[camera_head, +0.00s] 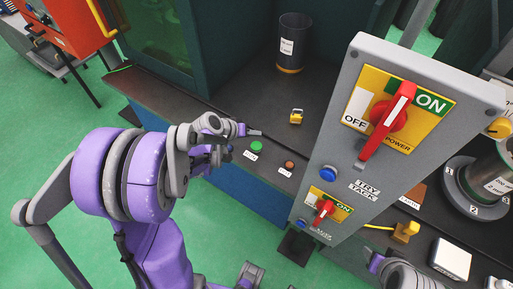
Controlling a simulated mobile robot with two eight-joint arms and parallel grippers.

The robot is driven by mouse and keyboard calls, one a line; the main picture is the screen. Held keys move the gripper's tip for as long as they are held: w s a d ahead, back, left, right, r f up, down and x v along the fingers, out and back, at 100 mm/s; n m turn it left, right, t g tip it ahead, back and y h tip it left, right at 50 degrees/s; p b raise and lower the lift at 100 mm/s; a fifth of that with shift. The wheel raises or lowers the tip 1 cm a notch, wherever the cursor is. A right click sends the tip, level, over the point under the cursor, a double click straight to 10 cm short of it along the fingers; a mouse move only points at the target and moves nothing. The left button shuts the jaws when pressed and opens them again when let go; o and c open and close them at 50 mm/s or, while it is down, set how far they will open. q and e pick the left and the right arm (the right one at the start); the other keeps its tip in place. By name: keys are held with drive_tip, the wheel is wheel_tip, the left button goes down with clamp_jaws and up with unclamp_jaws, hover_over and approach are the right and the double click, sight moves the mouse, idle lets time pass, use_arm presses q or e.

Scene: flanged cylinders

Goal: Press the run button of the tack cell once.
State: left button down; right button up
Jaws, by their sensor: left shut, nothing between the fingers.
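A green push button (257,147) sits on the dark bench ledge with a small white label too small to read. A reddish-brown button (289,165) sits to its right with its own label. My left gripper (258,133) is shut and empty, its tips just behind the green button in the picture; I cannot tell how high it is above the ledge. A grey panel (331,148) on the right carries a blue button (328,173) by a "TRY TACK" label and a lower blue button (301,224). Part of my right arm shows at the bottom right; its fingers are not visible.
The panel has a large red ON/OFF power switch (388,122) and a smaller red switch (324,210). A yellow padlock (296,117) and a dark labelled cylinder (292,45) stand on the bench. A flanged cylinder (490,172) stands at the right. Green floor lies at left.

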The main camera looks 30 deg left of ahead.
sight(254, 147)
use_arm(q)
drive_tip(key=shift+f+b, duration=1.5)
drive_tip(key=shift+f, duration=0.85)
use_arm(e)
drive_tip(key=shift+s+f, duration=0.2)
drive_tip(key=shift+f, duration=0.8)
drive_tip(key=shift+s+f, duration=0.2)
drive_tip(key=shift+f, duration=0.8)
use_arm(q)
drive_tip(key=shift+f+b, duration=0.4)
use_arm(e)
drive_tip(key=shift+f, duration=0.4)
use_arm(q)
drive_tip(key=shift+f+b, duration=0.4)
drive_tip(key=shift+f, duration=0.1)
use_arm(e)
drive_tip(key=shift+s+f, duration=0.1)
drive_tip(key=shift+f, duration=0.35)
use_arm(q)
drive_tip(key=shift+r, duration=0.15)
use_arm(e)
drive_tip(key=shift+r, duration=0.1)
use_arm(q)
drive_tip(key=shift+r+p, duration=0.7)
drive_tip(key=shift+r, duration=0.1)
use_arm(e)
drive_tip(key=shift+r, duration=0.6)
